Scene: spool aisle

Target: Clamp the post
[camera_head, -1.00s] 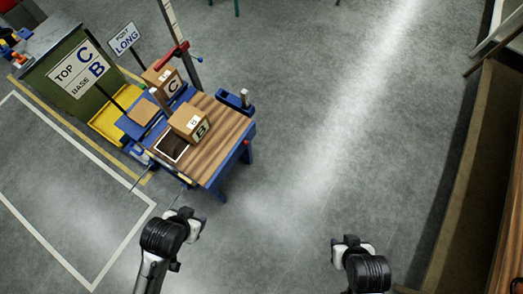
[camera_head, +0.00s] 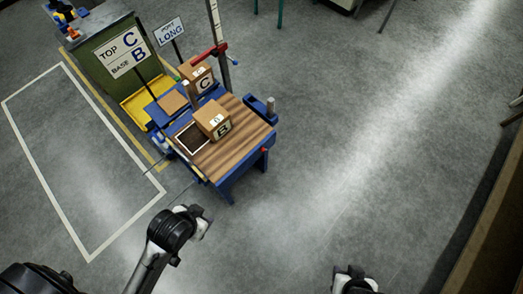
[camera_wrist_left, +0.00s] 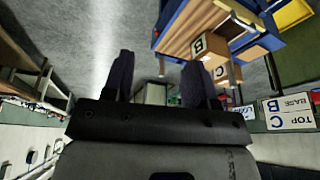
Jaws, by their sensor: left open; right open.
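In the head view, a tall grey post (camera_head: 215,25) stands at the back of the blue wood-topped bench (camera_head: 240,135), with a red clamp (camera_head: 210,53) around or against it. Block C (camera_head: 198,78) sits near the post. Block B (camera_head: 213,118) sits on the bench, beside a dark framed patch. My left gripper (camera_wrist_left: 155,80) is open and empty in the left wrist view, its dark fingers apart. The bench and block B (camera_wrist_left: 208,45) show beyond it there. My right gripper (camera_head: 354,273) is at the lower edge of the head view, partly cut off, away from the bench.
A green board sign (camera_head: 122,52) reads top C, base B. A smaller sign (camera_head: 169,31) reads post long. A yellow tray (camera_head: 146,103) lies beside the bench. A blue holder (camera_head: 260,108) is on its right corner. Floor to the right is clear.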

